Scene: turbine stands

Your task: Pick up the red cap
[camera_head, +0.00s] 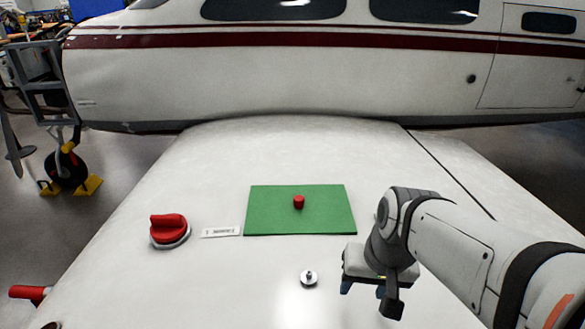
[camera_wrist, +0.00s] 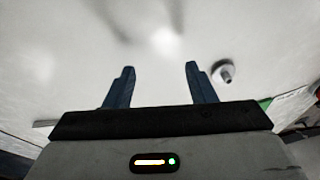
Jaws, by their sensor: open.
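A small red cap (camera_head: 299,202) sits on a green mat (camera_head: 270,222) in the middle of the white wing, seen in the head view. A larger red knob-like cap (camera_head: 169,229) on a pale round base stands left of the mat, beside a small white label. My gripper (camera_head: 365,290) is right of and nearer than the mat, apart from both red things. In the wrist view my gripper (camera_wrist: 160,85) is open, with two dark blue fingers and nothing between them. Neither red thing shows in the wrist view.
A small metal fitting (camera_head: 309,279) stands on the wing left of my gripper; it also shows in the wrist view (camera_wrist: 224,73). The label (camera_head: 221,232) lies flat. A red-handled object (camera_head: 28,293) is at the left edge. The aircraft body (camera_head: 280,80) rises behind the wing.

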